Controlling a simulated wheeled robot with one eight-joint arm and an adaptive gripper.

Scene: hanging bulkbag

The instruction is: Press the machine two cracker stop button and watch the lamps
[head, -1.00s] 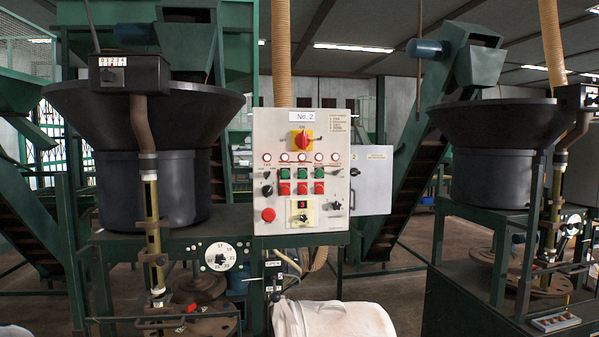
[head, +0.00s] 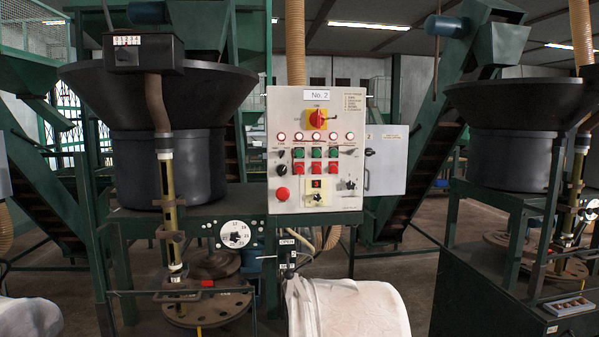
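The machine two control panel (head: 330,192) is a pale upright box with a "No. 2" label (head: 317,95), near the middle of the head view. A row of small red-rimmed lamps (head: 315,136) runs across it below a red and yellow rotary switch (head: 319,117). Under the lamps are green buttons (head: 316,153) above red buttons (head: 316,169), in columns. The small captions are too blurred to tell which column is the cracker. A larger round red button (head: 283,194) sits at the lower left, beside a small red display (head: 317,184). My gripper is not in view.
A white bulk bag (head: 350,308) hangs below the panel. A black hopper (head: 160,95) stands left, above a round plate (head: 208,306). A second machine (head: 505,130) stands right. Open floor (head: 412,262) shows between the machines. A grey cabinet (head: 386,158) is behind the panel.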

